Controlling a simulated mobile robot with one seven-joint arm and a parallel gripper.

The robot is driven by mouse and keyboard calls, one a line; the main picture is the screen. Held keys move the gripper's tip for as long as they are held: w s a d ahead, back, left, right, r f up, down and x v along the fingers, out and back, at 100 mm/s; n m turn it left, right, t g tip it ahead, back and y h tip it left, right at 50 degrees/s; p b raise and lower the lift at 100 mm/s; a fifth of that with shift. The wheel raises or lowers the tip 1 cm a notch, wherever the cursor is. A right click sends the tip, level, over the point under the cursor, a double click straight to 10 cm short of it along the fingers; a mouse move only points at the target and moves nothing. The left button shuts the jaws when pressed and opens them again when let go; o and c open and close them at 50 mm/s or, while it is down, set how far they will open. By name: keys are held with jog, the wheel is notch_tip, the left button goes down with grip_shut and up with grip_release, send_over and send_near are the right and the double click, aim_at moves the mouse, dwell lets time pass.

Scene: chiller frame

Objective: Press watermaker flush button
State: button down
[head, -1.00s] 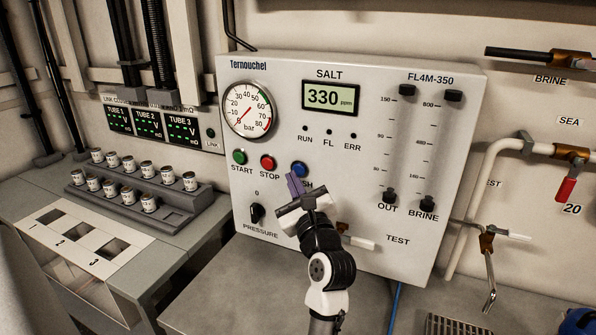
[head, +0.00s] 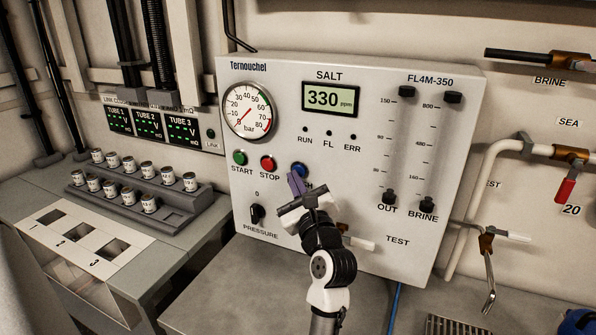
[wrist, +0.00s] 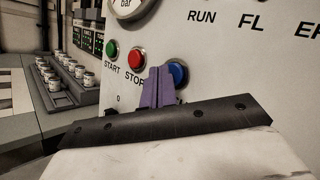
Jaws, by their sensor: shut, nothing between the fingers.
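The blue flush button (head: 299,169) sits on the white watermaker panel (head: 350,215), right of the red stop button (head: 268,163) and the green start button (head: 240,157). Its label is mostly hidden by my gripper. My gripper (head: 294,182) is shut and empty, its purple fingers pointing at the panel just below the blue button. In the wrist view the fingers (wrist: 157,88) stand between the red button (wrist: 137,58) and the blue button (wrist: 178,74), overlapping the blue button's left edge. I cannot tell whether the fingertips touch it.
A black pressure knob (head: 257,213) is at lower left of the panel. A white-handled valve (head: 357,242) sticks out right of my wrist. A rack of small labelled containers (head: 140,195) stands on the left bench. The grey bench top (head: 225,290) below is mostly clear.

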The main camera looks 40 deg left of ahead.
jog(key=shift+w+a, duration=0.1)
jog(key=shift+w, duration=0.35)
dwell(0.7)
jog(key=shift+s, duration=0.1)
jog(key=shift+s+d+p, duration=0.2)
jog(key=shift+s+p, duration=0.25)
jog(key=shift+s, duration=0.3)
jog(key=s+p, duration=0.1)
jog(key=s, duration=0.1)
jog(key=s+d, duration=0.1)
jog(key=s, duration=0.2)
jog(key=shift+d+p, duration=0.1)
jog(key=shift+p, duration=0.25)
dwell(0.8)
